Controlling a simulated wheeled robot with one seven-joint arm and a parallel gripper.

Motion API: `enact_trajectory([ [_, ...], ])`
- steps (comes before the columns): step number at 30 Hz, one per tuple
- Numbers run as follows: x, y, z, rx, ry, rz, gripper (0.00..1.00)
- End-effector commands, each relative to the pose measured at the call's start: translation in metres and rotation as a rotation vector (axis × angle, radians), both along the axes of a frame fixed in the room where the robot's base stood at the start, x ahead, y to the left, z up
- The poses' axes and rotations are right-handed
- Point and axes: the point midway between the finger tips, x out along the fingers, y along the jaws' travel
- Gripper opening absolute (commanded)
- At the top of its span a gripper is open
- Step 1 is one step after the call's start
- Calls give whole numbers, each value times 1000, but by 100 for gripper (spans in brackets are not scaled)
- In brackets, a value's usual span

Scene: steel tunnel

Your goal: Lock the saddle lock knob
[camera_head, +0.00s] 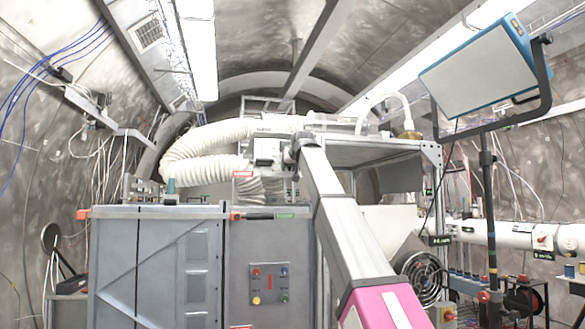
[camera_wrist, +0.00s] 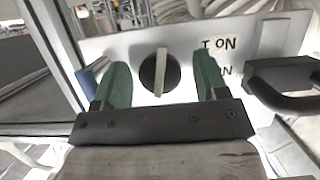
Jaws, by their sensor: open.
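A round black knob with a pale grip bar (camera_wrist: 159,73) sits on a white panel (camera_wrist: 190,40) in the wrist view. Its bar stands nearly upright in that picture. Partly covered lettering ending in "ON" is to its right. My gripper (camera_wrist: 161,63) is open, with one green finger on each side of the knob and a clear gap to it on both sides. Whether the fingertips reach the panel's depth I cannot tell. In the head view my arm reaches up to the white equipment at the centre, and the knob cannot be made out there.
A black handle (camera_wrist: 285,85) juts out close to the right finger, and a blue part (camera_wrist: 90,76) lies beside the left finger. A ribbed white hose (camera_head: 205,140) runs behind the grey cabinet (camera_head: 155,265). A lamp on a stand (camera_head: 485,70) is at the right.

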Motion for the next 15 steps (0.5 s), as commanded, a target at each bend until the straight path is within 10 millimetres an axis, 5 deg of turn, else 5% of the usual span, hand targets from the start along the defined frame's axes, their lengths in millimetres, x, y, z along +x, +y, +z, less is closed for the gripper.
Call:
enact_trajectory([
  [2, 0, 0, 0, 0, 0, 0, 67],
  [7, 0, 0, 0, 0, 0, 0, 17],
  [15, 0, 0, 0, 13, 5, 0, 17],
])
